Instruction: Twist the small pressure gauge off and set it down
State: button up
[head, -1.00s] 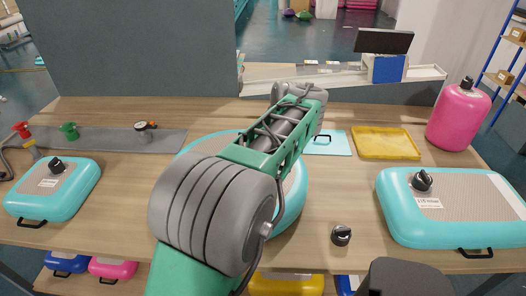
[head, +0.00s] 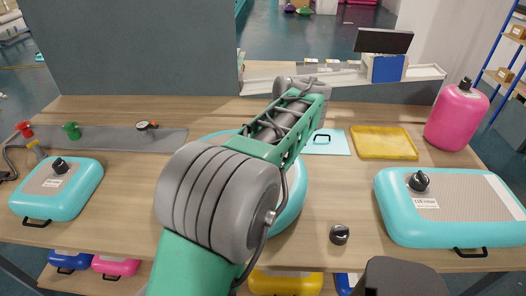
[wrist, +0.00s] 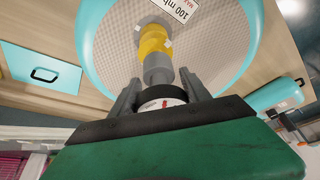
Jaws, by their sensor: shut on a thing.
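The small pressure gauge (wrist: 161,103), with a dark rim and a white face with red marks, sits between the fingers of my gripper (wrist: 160,88) in the wrist view. My gripper is shut on it. A grey cylinder (wrist: 158,68) and a yellow fitting (wrist: 153,40) stand in line beyond it, over the round turquoise inflatable (wrist: 215,82) with a beige top. I cannot tell whether the gauge is still joined to the grey cylinder. In the head view my arm covers the gripper, the gauge and most of the round inflatable (head: 297,195).
A grey mat (head: 105,138) at the left holds another gauge (head: 147,126) and red and green fittings. A yellow tray (head: 385,143) and turquoise panel (head: 330,143) lie at the back. A black knob (head: 340,234) stands right of the round inflatable. Turquoise inflatables flank it left (head: 85,192) and right (head: 400,225).

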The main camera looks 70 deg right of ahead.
jog(key=shift+r+p, duration=1)
jog(key=shift+r, duration=0.35)
